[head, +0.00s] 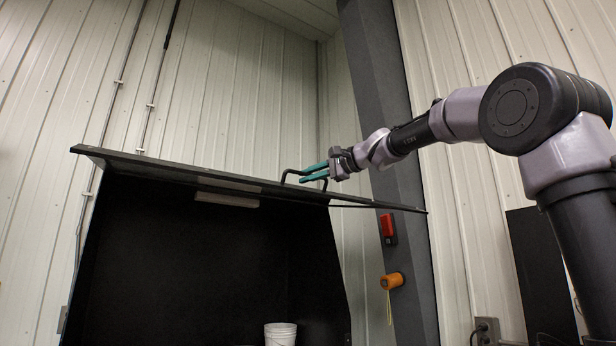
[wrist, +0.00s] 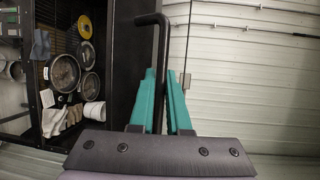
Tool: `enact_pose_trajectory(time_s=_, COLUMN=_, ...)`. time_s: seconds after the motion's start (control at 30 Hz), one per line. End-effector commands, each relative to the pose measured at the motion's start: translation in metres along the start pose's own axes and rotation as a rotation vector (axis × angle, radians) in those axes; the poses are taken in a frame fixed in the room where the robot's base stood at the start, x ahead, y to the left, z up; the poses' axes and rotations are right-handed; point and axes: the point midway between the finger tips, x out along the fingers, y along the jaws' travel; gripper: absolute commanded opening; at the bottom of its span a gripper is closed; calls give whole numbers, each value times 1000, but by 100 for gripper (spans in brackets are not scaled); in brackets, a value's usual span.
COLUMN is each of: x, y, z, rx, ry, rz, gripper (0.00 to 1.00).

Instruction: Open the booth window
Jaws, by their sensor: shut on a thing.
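The booth window (head: 235,180) is a dark panel along the top of the black booth (head: 200,265). In the head view it stands swung up and out, nearly level, seen close to edge-on, with the booth front open below it. Its black bar handle (head: 291,172) sticks up from the panel's outer face. My gripper (head: 315,172), with teal fingers, is shut on this handle. In the wrist view the handle (wrist: 159,45) runs between the two teal fingers (wrist: 166,95), and the dark window panel (wrist: 125,60) lies just left of them. Part of the handle is hidden by the fingers.
A white bucket (head: 280,333) stands inside the booth. The wrist view shows round pans (wrist: 64,72), a white tub (wrist: 94,113) and gloves (wrist: 52,121) in there. A grey post (head: 385,120) stands behind my arm, with a red box (head: 387,228) and an orange device (head: 392,281).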

Motion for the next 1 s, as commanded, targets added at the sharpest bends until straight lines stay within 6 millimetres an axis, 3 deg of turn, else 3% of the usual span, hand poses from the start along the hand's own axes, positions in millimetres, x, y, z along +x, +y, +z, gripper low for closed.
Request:
enact_pose_trajectory(time_s=0.83, x=0, y=2, z=0, rx=1, ry=0, rz=2, gripper=0)
enact_pose_trajectory(time_s=1.0, x=9, y=27, z=-4, rx=5, ry=-4, rz=5, gripper=0)
